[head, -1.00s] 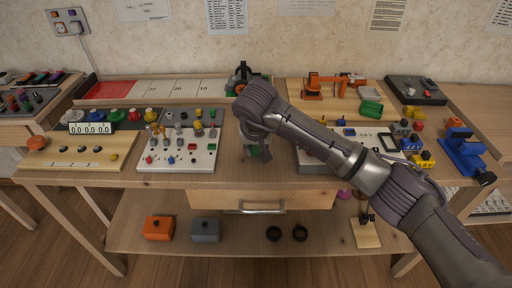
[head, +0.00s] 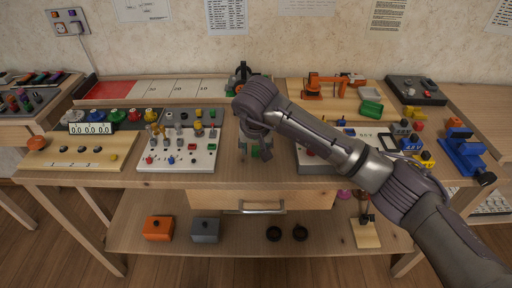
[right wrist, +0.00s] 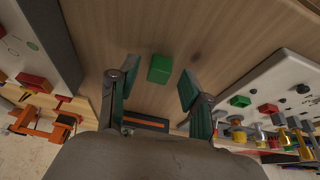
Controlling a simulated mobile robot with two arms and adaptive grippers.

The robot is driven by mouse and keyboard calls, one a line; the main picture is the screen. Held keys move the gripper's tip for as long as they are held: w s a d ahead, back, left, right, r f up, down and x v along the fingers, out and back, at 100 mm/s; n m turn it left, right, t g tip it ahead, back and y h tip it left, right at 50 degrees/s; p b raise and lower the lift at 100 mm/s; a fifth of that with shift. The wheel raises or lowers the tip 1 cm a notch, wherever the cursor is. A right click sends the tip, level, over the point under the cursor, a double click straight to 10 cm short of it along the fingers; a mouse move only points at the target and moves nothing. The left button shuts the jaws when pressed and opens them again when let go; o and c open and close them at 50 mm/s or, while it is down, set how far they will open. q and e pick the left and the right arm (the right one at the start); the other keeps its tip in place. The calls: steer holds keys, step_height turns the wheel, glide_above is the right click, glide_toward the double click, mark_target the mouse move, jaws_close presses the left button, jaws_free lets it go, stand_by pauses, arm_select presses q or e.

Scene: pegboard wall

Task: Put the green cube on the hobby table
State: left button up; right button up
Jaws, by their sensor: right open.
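The green cube (right wrist: 160,69) sits on the bare wooden table top (right wrist: 225,30). In the right wrist view it lies between the spread fingertips, with a gap on each side. In the head view a small patch of the cube (head: 255,152) shows between the fingers. My right gripper (head: 254,155) is open and empty, pointing down over the front middle of the hobby table. It also shows in the right wrist view (right wrist: 158,72). My left gripper is not in view.
A light panel with knobs and plugs (head: 178,158) stands left of the gripper, and a grey-sided box (head: 312,165) stands right. A dark clamp-like item (head: 243,76) is behind. A drawer with a metal handle (head: 262,208) is below. The table between panel and box is mostly clear.

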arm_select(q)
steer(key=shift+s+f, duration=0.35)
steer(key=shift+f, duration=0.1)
arm_select(e)
steer(key=v, duration=1.1)
steer(key=shift+s+r, duration=0.1)
